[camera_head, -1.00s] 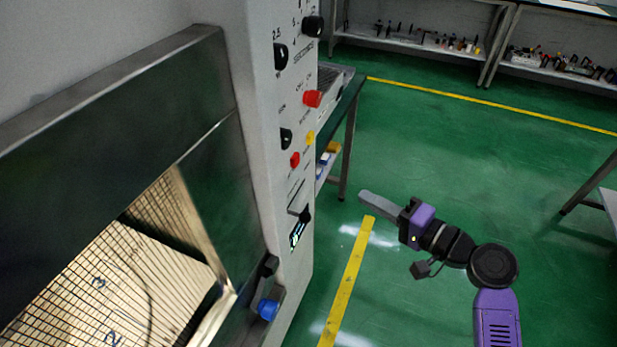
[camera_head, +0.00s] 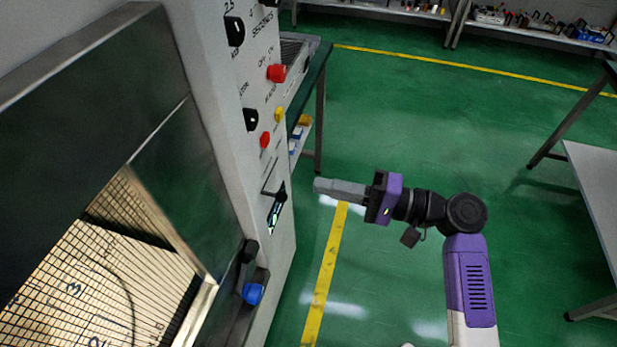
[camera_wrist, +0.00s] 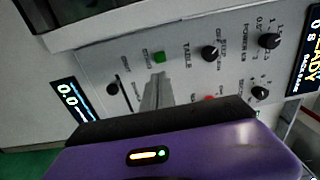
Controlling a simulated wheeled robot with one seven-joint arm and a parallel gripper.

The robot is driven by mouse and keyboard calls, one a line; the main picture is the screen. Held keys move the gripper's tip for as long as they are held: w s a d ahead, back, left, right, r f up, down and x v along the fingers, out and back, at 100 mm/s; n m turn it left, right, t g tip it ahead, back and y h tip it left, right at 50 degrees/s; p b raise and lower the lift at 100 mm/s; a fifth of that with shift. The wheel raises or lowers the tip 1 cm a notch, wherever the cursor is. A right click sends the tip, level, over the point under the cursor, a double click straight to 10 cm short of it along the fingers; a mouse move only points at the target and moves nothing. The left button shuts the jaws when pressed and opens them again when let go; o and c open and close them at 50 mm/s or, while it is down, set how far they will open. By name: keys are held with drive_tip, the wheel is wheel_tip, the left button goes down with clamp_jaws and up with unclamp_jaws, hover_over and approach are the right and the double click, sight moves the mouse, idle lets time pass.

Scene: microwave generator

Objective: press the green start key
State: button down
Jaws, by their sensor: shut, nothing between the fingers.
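The green start key (camera_wrist: 159,57) shows in the wrist view on the grey control panel (camera_wrist: 125,68), beside small lettering. I cannot make it out in the head view. My gripper (camera_head: 319,186) is shut and empty in the head view, pointing left at the panel front with a gap between its tips and the panel. In the wrist view the closed fingers (camera_wrist: 158,77) point up the picture, with their tips just below the green key and not covering it.
The panel carries black knobs (camera_wrist: 211,54), a red button (camera_head: 265,139), a yellow button (camera_head: 279,114), a red knob (camera_head: 276,72) and a lit display (camera_head: 277,208). The green floor (camera_head: 420,120) is clear.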

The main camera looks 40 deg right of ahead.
drive_tip(key=p+x, duration=0.2)
drive_tip(key=x, duration=1)
drive_tip(key=shift+w+a, duration=0.15)
drive_tip(key=shift+w, duration=0.05)
